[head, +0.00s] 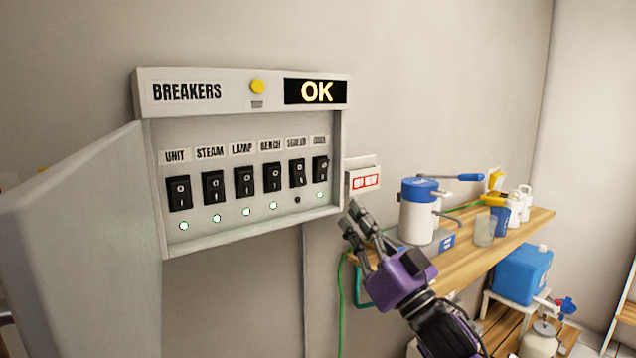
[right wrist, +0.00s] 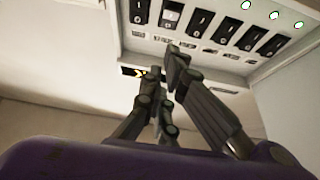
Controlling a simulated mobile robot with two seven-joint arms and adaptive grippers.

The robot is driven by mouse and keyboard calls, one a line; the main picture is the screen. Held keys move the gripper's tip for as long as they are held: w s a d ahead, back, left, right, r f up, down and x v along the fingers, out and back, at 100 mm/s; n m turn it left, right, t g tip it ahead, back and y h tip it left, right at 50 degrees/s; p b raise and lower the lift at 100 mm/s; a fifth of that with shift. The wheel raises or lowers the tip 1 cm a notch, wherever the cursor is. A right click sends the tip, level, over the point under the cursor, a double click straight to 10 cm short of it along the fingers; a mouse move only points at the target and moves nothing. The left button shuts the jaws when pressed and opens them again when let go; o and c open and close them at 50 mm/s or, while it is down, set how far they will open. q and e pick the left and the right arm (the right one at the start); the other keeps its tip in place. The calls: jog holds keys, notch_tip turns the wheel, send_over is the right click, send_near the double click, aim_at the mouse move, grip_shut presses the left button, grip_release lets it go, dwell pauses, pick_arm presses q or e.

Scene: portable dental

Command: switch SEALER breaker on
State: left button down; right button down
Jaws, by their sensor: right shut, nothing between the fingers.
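The SEALER breaker (head: 298,173) is a black rocker switch, second from the right in the row on the open breaker panel (head: 240,236). Its rocker sits tilted differently from its neighbours, and the small lamp (head: 297,200) under it is dark. The lamps under the other breakers are lit green. My right gripper (head: 352,214) is shut and empty, just right of and below the panel's lower right corner, apart from the switches. In the right wrist view, the fingertips (right wrist: 164,68) point toward the panel, and the SEALER breaker (right wrist: 171,14) appears upside down. My left gripper is out of view.
The panel's door (head: 85,235) stands open at the left. A display (head: 316,91) reads OK. A small box with a red-framed label (head: 363,180) is on the wall right of the panel. A wooden shelf (head: 520,228) with a blue-lidded container (head: 417,215) stands behind my right gripper.

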aim_at(300, 174)
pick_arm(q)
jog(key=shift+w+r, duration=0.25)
pick_arm(e)
jog(key=x, duration=0.4)
jog(key=f+x, duration=0.1)
jog(key=x, duration=0.3)
jog(key=w+a+f+x, duration=0.1)
jog(key=x, duration=0.3)
jog(key=shift+w, duration=0.2)
